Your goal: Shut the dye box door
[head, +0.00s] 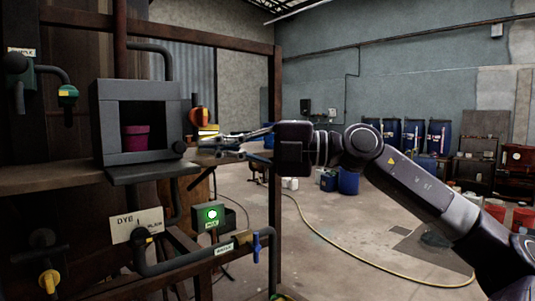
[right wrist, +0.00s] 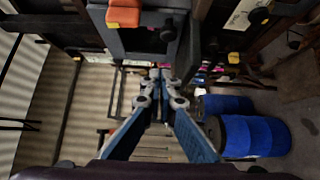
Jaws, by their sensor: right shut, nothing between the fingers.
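The dye box (head: 108,130) is a dark grey box on a wooden shelf at the left of the head view. Its front is open and a magenta cup (head: 136,138) stands inside. A dark flat panel (head: 150,173) juts out level below the opening; it looks like the door folded down, but I cannot be sure. A dark round knob (head: 179,147) sits at the box's lower right. My right gripper (head: 198,147) is shut and empty, just right of the knob; I cannot tell whether it touches anything. In the right wrist view its fingertips (right wrist: 161,76) meet below a grey box face (right wrist: 140,40).
A red-orange round fitting (head: 202,117) is right behind the box. A rusty frame post (head: 275,220) stands near my gripper. Below are a DYE label (head: 136,225), a green-lit switch box (head: 209,216) and pipes. Blue drums (right wrist: 255,135) stand on the floor, which is mostly open.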

